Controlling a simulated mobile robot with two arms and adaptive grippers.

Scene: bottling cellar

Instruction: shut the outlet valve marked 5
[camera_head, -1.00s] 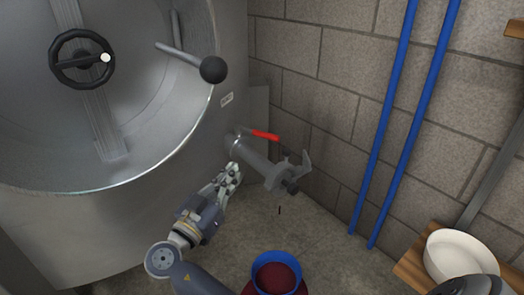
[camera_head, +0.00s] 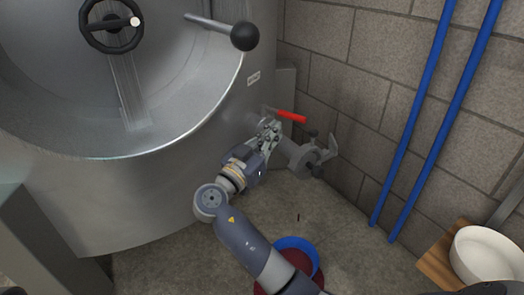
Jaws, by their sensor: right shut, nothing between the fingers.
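The outlet valve has a red lever handle (camera_head: 291,116) that points right, above a grey outlet pipe (camera_head: 290,152) low on the steel tank's side. A small label (camera_head: 254,78) is on the tank above it, too small to read. My right gripper (camera_head: 270,127) is shut and empty. Its fingertips are just left of the red lever, by the valve body, and partly cover the valve and pipe root. I cannot tell if they touch the lever. My left gripper is not in view.
The steel tank (camera_head: 190,185) has a black handwheel (camera_head: 110,24) and a black ball-ended lever (camera_head: 244,36). A blue-rimmed tub (camera_head: 295,243) stands on the floor, partly behind my right arm. Blue pipes (camera_head: 411,118) run along the block wall. A white bowl (camera_head: 484,252) rests on a wooden shelf (camera_head: 437,268).

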